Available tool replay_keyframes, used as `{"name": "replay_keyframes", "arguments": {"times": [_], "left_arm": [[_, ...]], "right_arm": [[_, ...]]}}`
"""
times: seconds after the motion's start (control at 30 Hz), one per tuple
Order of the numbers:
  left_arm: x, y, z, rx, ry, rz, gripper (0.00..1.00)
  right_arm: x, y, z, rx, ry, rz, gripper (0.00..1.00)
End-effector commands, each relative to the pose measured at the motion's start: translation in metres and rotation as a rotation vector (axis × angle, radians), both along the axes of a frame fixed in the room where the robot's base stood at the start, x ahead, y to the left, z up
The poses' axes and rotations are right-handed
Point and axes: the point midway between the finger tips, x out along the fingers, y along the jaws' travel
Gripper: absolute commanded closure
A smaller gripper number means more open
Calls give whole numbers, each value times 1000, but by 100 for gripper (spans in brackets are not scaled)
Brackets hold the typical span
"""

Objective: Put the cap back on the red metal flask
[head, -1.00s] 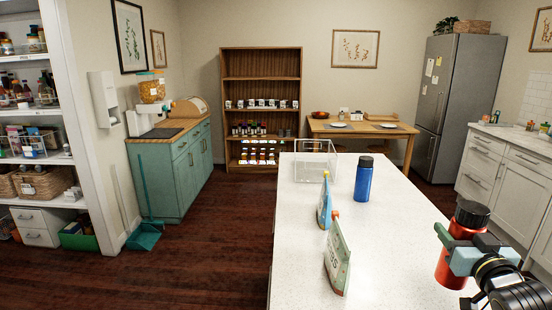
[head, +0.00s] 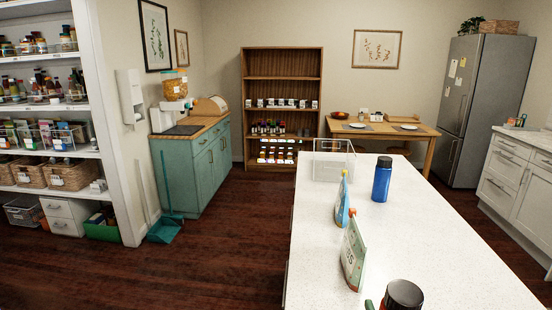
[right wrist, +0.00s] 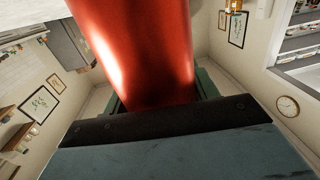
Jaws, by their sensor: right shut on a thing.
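The black cap (head: 403,294) shows at the bottom edge of the head view, on top of the red flask; I cannot tell how firmly it is seated. The flask's body is cut off there. In the right wrist view the red metal flask (right wrist: 140,45) fills the upper middle, between the fingers of my right gripper (right wrist: 158,104). My right gripper is shut on the flask; only a small teal part of it shows in the head view, beside the cap. My left gripper is out of view.
The white counter (head: 440,240) is mostly clear. A blue bottle (head: 382,182), a clear bin (head: 334,168) and two upright pouches, one blue (head: 342,205) and one green-white (head: 353,255), stand on it.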

Motion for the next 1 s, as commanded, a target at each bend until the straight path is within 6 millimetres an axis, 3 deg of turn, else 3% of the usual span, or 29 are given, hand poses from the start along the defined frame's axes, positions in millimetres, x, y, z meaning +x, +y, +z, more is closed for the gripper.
{"name": "replay_keyframes", "arguments": {"times": [0.13,0.67,0.87,1.0], "left_arm": [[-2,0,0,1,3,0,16],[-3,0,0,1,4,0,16],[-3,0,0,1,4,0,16],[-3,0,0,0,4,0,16]], "right_arm": [[-5,8,2,3,-8,3,89],[-4,10,2,1,-8,13,89],[-4,32,4,-5,-8,119,89],[-3,61,6,-6,-8,257,89]]}}
